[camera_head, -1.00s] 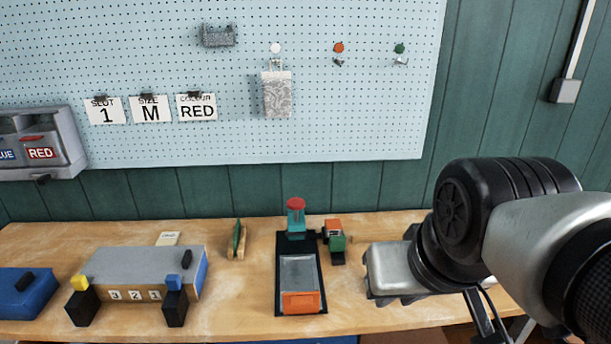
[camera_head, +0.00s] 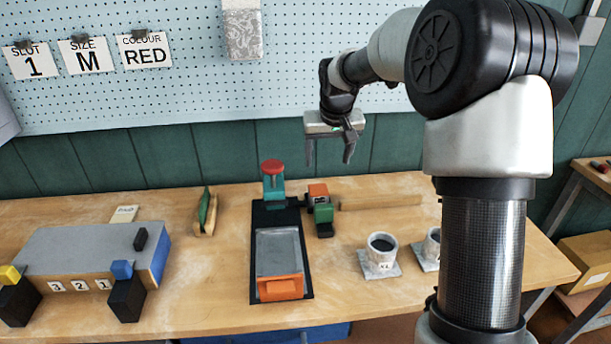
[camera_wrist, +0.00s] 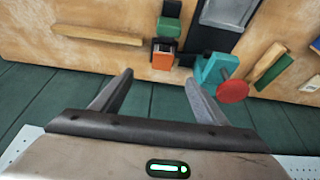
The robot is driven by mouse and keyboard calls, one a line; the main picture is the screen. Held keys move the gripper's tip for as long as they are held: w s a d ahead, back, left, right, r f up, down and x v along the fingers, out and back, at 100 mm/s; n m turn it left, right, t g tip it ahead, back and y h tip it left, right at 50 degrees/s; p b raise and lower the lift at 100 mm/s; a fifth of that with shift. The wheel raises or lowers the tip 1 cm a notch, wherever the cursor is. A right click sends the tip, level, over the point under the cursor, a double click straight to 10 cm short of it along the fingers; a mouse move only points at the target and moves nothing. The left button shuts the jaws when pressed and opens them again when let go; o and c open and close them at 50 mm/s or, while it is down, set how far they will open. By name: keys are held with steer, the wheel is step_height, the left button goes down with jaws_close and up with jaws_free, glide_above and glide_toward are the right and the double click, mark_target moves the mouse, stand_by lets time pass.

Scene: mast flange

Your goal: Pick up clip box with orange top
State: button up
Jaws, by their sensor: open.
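The clip box with orange top (camera_head: 317,190) stands on the bench just right of the red-capped teal device, behind a green-topped box (camera_head: 323,213) and close to it. It also shows in the wrist view (camera_wrist: 163,56), upper middle, with the green-topped box (camera_wrist: 169,28) beyond it. My gripper (camera_head: 329,158) hangs above the back of the bench, fingers down, apart from the box. Its fingers are open and empty. In the wrist view the gap between the fingertips (camera_wrist: 159,78) lies just below the orange-topped box in the picture.
The teal device with red cap (camera_head: 272,180) stands left of the box, at the head of a black board with a grey, orange-fronted tray (camera_head: 279,255). A wooden strip (camera_head: 380,201) lies right of the boxes. Two cups on square bases, one here (camera_head: 381,255), stand farther right.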

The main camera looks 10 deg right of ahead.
glide_toward(318, 189)
steer(key=x, duration=0.3)
steer(key=d+x, duration=0.1)
steer(key=x, duration=0.1)
steer(key=shift+s+f+b, duration=0.1)
steer(key=shift+b, duration=0.25)
steer(key=shift+a+x, duration=0.25)
steer(key=shift+x, duration=1.1)
steer(key=shift+a+x, duration=0.2)
steer(key=shift+x, duration=1.1)
steer(key=shift+c, duration=0.2)
steer(key=c, duration=1.2)
